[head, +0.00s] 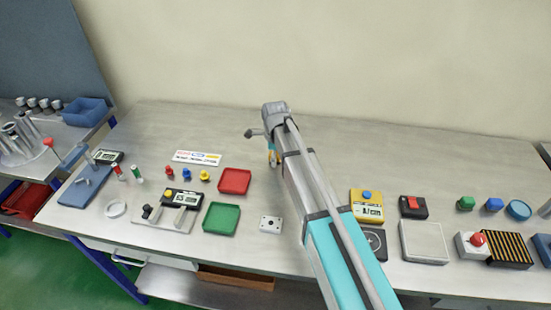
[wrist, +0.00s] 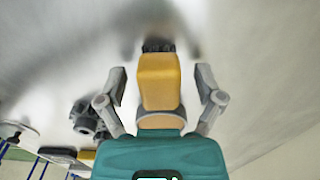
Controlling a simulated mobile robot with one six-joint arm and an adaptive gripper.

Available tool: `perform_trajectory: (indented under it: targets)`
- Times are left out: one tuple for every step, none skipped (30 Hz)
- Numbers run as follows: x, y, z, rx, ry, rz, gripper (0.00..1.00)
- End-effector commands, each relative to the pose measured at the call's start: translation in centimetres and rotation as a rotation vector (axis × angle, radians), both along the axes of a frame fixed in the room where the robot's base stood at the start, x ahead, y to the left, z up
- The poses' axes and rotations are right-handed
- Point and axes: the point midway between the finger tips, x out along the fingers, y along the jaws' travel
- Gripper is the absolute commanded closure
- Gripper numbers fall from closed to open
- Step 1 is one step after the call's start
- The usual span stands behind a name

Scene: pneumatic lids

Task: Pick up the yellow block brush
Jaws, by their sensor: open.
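The yellow block brush (wrist: 159,85) shows in the middle of the wrist view, with a dark bristly end at the top and a tan part below. My gripper (wrist: 161,78) is open, with one grey finger on each side of the brush and a visible gap on both sides. In the head view, my arm reaches over the middle of the bench and hides most of the gripper. A small yellow and teal bit shows beside the arm there; I cannot tell whether it is the brush.
The metal workbench (head: 340,135) has a red tray (head: 235,181), a green tray (head: 221,217) and a small white plate (head: 270,224) left of my arm. A yellow device (head: 367,205) and a red-switch box (head: 413,207) stand to the right. The back middle is mostly clear.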

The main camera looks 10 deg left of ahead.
Motion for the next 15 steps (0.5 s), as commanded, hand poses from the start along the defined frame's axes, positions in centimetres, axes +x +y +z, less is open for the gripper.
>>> perform_trajectory:
  targets:
    - [0.0, -0.01, 0.0, 0.0, 0.0, 0.0, 0.14]
    - [0.0, -0.02, 0.0, 0.0, 0.0, 0.0, 0.14]
    - [0.01, -0.02, 0.0, 0.0, 0.0, 0.0, 0.14]
    - [0.01, -0.02, 0.0, 0.0, 0.0, 0.0, 0.14]
    - [0.01, -0.03, 0.0, 0.0, 0.0, 0.0, 0.14]
    - [0.01, -0.03, 0.0, 0.0, 0.0, 0.0, 0.14]
    - [0.01, -0.03, 0.0, 0.0, 0.0, 0.0, 0.14]
    - [0.01, -0.03, 0.0, 0.0, 0.0, 0.0, 0.18]
    - [0.01, -0.04, 0.0, 0.0, 0.0, -0.001, 0.25]
    - [0.01, -0.04, 0.0, 0.0, 0.0, 0.0, 0.31]
    - [0.01, -0.04, 0.0, 0.0, 0.0, -0.001, 0.37]
    - [0.02, -0.04, 0.0, 0.0, 0.0, -0.001, 0.44]
    - [0.02, -0.04, 0.0, 0.0, 0.0, -0.001, 0.5]
    - [0.02, -0.05, 0.0, 0.0, 0.0, -0.001, 0.55]
    - [0.02, -0.05, 0.0, 0.0, 0.0, -0.001, 0.63]
